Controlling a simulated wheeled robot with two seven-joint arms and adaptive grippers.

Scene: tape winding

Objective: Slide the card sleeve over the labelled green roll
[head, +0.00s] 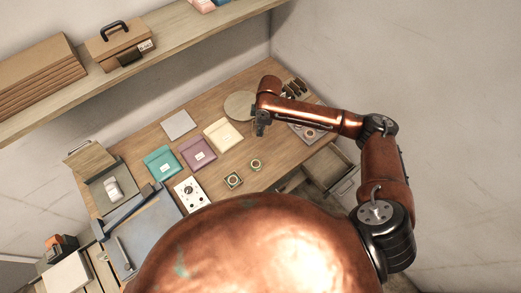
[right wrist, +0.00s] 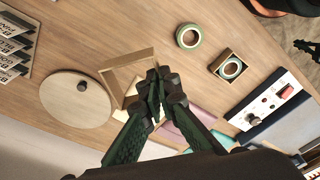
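My right gripper (right wrist: 157,84) is closed, with its fingertips on one side of a square, open card sleeve (right wrist: 126,60). The sleeve appears held above the table. In the head view the right gripper (head: 260,126) hangs over the table near a round board, and the sleeve is hard to make out there. A green-rimmed roll (right wrist: 189,36) lies bare on the table, apart from the sleeve; it also shows in the head view (head: 255,164). A second roll (right wrist: 231,68) sits inside a square card surround (head: 233,181). No label is readable on either roll. A dark jointed shape at the wrist view's right edge may be my left gripper (right wrist: 304,47).
A round board with a knob (right wrist: 76,99) and several labelled dark packs (right wrist: 14,45) lie beyond the gripper. A white control box (head: 190,193), a blue mat (head: 150,232) and teal (head: 161,163), purple (head: 198,153) and cream (head: 223,135) folders occupy the table. Wood around the rolls is clear.

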